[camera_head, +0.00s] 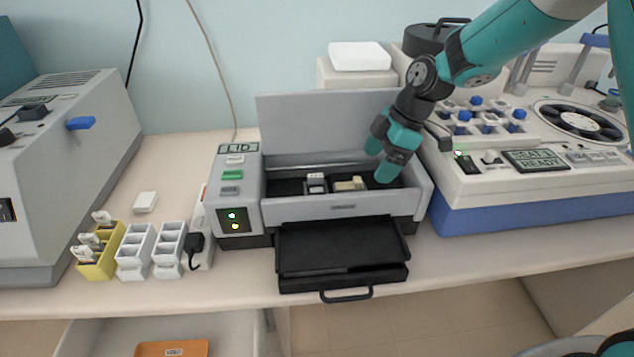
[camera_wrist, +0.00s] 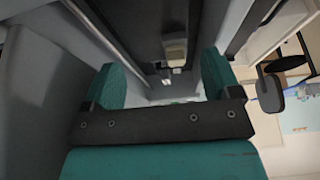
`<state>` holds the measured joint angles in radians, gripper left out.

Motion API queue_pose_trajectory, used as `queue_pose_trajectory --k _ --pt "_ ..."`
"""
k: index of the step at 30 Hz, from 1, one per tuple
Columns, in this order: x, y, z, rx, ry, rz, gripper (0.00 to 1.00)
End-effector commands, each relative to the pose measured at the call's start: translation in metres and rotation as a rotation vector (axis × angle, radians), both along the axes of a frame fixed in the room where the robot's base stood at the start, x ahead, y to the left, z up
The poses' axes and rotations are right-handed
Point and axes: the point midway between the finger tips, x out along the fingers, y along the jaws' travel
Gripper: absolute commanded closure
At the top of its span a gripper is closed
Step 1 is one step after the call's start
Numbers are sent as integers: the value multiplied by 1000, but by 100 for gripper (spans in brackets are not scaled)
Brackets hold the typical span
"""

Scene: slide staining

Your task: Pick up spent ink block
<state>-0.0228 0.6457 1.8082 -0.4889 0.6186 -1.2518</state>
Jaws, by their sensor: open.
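The grey printer (camera_head: 345,208) stands with its lid raised and its dark bay exposed. Two small blocks sit in the bay: a white-and-grey block (camera_head: 316,183) at left and a beige block (camera_head: 349,184) right of it. No readable mark shows which is the spent ink block. My gripper (camera_head: 382,159) is open at the bay's right end, apart from both blocks. In the wrist view, the open fingers (camera_wrist: 163,78) have nothing held between them. A pale block (camera_wrist: 175,48) lies beyond them in the dark bay; smaller pale details behind it are unclear.
The raised lid (camera_head: 320,122) stands close behind my gripper. A black tray (camera_head: 340,250) juts from the printer's front. A blue-and-white machine (camera_head: 535,200) stands close at right. White racks (camera_head: 135,252) and a yellow holder (camera_head: 100,262) stand at left.

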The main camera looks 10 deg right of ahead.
Motion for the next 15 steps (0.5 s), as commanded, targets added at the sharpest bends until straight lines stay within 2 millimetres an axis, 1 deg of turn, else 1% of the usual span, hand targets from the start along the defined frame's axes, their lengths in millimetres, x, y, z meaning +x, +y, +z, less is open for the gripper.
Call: queue_pose_trajectory --k 1,9,12,15 --pt "-1 10 3 0 0 7 17" --pt "-2 72 4 -1 2 6 17" --pt "-2 90 4 0 2 4 17" --pt "-2 103 2 0 2 2 17"
